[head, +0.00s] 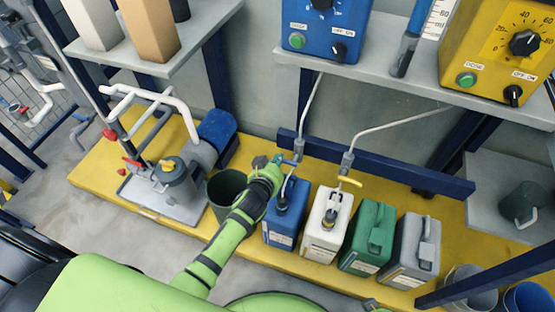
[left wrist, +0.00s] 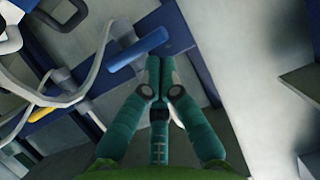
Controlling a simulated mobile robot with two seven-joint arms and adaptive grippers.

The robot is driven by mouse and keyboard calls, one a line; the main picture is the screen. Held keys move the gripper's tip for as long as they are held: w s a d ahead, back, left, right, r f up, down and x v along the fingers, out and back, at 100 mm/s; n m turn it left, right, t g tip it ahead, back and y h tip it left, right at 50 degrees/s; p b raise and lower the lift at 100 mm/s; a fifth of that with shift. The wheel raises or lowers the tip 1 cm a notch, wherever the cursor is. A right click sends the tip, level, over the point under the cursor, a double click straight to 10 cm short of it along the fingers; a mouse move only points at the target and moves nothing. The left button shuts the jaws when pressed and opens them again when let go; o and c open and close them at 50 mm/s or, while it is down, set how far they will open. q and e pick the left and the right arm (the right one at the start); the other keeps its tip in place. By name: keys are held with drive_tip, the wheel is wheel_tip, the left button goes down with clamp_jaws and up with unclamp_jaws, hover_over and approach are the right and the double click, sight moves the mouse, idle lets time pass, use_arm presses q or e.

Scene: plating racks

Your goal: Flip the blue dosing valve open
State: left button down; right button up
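The blue dosing valve (head: 298,148) is on the dark blue rail above the blue canister, with a pale hose rising from it. In the left wrist view its blue lever (left wrist: 137,48) lies just beyond my fingertips, slanting across the picture. My left gripper (head: 277,160) reaches in at the left side of this valve. In the left wrist view the teal fingers of my left gripper (left wrist: 160,62) are brought together with nothing visible between them. I cannot tell whether they touch the lever. My right gripper is in neither view.
A second valve with a yellow lever (head: 350,181) sits to the right; its lever also shows in the wrist view (left wrist: 40,115). Below are a blue canister (head: 283,228), white canister (head: 325,235), green canister (head: 368,240) and grey canister (head: 412,250). A dark bucket (head: 224,187) stands left.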

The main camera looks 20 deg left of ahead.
use_arm(q)
drive_tip(key=shift+a, duration=0.15)
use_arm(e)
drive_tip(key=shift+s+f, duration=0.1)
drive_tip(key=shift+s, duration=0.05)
use_arm(q)
drive_tip(key=shift+f+n, duration=0.15)
drive_tip(key=shift+n, duration=0.25)
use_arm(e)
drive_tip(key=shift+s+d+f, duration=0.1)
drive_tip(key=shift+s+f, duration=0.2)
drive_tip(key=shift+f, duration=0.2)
use_arm(q)
drive_tip(key=shift+a+h+p, duration=0.1)
drive_tip(key=shift+h+p, duration=0.25)
drive_tip(key=shift+h, duration=0.05)
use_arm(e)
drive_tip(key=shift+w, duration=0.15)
